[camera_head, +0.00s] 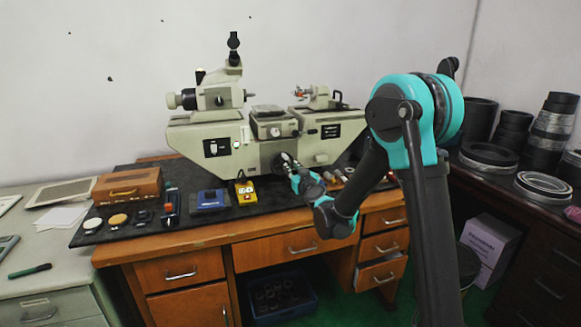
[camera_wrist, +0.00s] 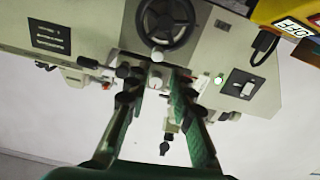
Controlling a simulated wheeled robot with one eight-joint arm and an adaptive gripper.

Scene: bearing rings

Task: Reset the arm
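My gripper (camera_head: 289,168) is at the front of the large beige measuring machine (camera_head: 200,148), near its dark handwheel, at the end of my grey and teal arm. In the wrist view, the two dark fingers of my gripper (camera_wrist: 152,88) stand apart with a gap between them. Nothing shows held in that gap. The machine (camera_wrist: 208,45) fills the upper part of the wrist view upside down, with its handwheel (camera_wrist: 166,22) beyond the fingertips. I cannot tell in the head view whether the fingertips touch the machine.
A wooden desk (camera_head: 215,233) carries the machine on a black mat. A yellow device (camera_head: 245,191), a blue box (camera_head: 210,200) and a brown wooden case (camera_head: 127,186) lie on the left. Dark bearing rings (camera_head: 546,186) stand on the right table. A box (camera_head: 488,247) is below.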

